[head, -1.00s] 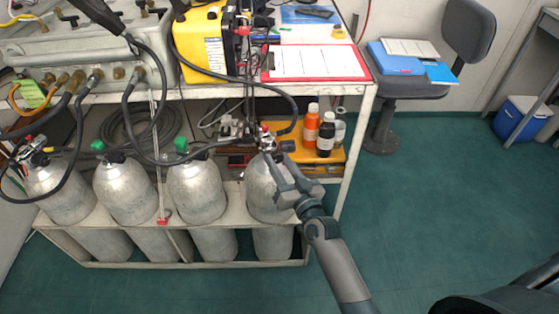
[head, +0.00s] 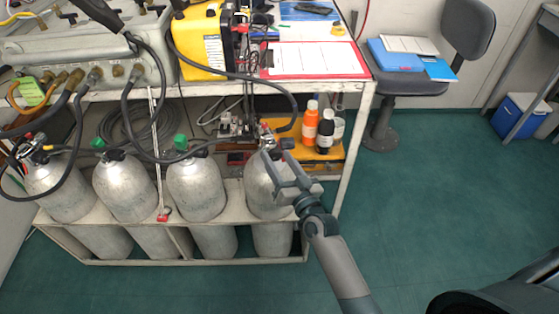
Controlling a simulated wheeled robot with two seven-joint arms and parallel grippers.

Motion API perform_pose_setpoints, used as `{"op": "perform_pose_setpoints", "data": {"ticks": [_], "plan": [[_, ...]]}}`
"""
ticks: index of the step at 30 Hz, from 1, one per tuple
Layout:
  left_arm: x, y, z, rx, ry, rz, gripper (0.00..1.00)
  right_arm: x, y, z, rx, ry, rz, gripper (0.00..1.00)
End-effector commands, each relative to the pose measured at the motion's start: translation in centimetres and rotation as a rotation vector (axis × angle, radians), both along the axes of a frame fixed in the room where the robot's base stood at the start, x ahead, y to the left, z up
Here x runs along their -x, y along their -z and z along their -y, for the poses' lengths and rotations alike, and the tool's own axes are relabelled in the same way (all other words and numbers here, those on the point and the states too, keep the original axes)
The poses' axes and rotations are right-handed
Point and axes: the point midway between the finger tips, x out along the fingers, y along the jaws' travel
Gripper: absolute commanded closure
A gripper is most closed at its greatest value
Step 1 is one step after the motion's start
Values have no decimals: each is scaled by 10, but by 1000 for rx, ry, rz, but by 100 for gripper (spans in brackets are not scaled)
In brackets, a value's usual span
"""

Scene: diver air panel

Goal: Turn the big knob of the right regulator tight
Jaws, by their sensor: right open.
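The right regulator (head: 267,138) sits on top of the rightmost grey cylinder (head: 260,195), with a small red part on it. A dark knob (head: 287,143) sticks out on its right side, and I take it for the big knob. My right gripper (head: 278,157) reaches up from the lower right, in front of this cylinder's shoulder. Its fingers are open, with their tips just below the regulator and knob. I cannot tell whether they touch. The fingers hide part of the cylinder neck and the regulator's lower side. My left gripper is not in view.
Several cylinders stand in a white rack (head: 190,262); two have green caps. A black hose (head: 294,100) loops close above the regulator. An orange bottle (head: 310,122) and a dark bottle (head: 325,137) stand on a yellow tray to the right.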

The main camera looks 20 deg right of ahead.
Motion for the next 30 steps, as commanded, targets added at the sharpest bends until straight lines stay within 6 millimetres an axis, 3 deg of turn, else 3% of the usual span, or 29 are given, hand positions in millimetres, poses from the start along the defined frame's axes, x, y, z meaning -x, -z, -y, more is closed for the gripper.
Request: {"op": "perform_pose_setpoints", "data": {"ticks": [11,30], "plan": [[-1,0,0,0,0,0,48,19,2,3,1,1,-1,48],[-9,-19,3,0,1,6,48,132,8,17,1,-1,-3,48]]}}
